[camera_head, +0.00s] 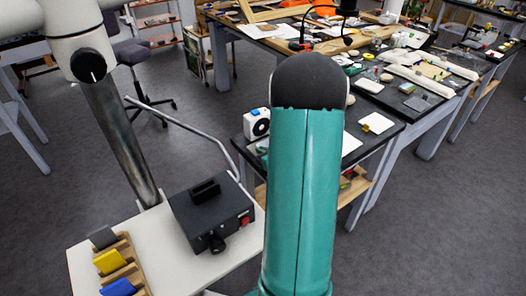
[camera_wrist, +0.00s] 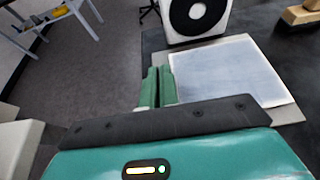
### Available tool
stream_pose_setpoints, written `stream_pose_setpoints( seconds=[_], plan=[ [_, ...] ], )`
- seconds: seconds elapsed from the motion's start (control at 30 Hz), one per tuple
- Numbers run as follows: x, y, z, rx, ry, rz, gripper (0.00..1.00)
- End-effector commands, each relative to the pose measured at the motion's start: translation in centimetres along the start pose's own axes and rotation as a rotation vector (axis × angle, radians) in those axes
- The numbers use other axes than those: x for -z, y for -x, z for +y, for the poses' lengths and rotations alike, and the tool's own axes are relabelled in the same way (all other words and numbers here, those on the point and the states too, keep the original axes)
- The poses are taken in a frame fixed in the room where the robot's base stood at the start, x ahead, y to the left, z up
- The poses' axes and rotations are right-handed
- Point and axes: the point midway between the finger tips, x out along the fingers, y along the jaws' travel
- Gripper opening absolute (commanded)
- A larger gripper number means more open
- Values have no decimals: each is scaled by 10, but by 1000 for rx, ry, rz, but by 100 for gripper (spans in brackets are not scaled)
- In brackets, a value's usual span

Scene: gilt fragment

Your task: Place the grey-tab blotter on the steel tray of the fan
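The fan (camera_head: 257,123), a white box with a black round face, stands on the dark workbench. It also shows at the top of the wrist view (camera_wrist: 198,15). In front of it lies a flat light-grey tray (camera_wrist: 287,113) bearing a pale sheet (camera_wrist: 228,72). No grey tab shows on this sheet, so I cannot tell whether it is the blotter. My gripper (camera_wrist: 160,72) is at the left edge of the tray, its green fingers close together with nothing visible between them.
A white table (camera_head: 170,245) holds a black box device (camera_head: 210,212) and a wooden rack (camera_head: 127,248) with grey, yellow and blue pieces. A wooden block (camera_wrist: 303,14) lies right of the fan. Small items crowd the workbench beyond. Open floor lies left of the bench.

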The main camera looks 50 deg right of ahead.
Motion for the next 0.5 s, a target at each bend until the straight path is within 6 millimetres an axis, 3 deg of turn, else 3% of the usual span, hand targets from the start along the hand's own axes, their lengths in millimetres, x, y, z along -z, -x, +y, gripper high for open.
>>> stream_pose_setpoints(
  seconds=[0.1, 0.2, 0.23, 0.5],
  plan=[
    [3, -1, 0, -1, -1, 1, 0],
    [2, -1, 0, 0, 0, 0, 22],
    [2, -1, 0, 0, 0, 0, 24],
    [2, -1, 0, 0, 0, 0, 24]
  ],
)
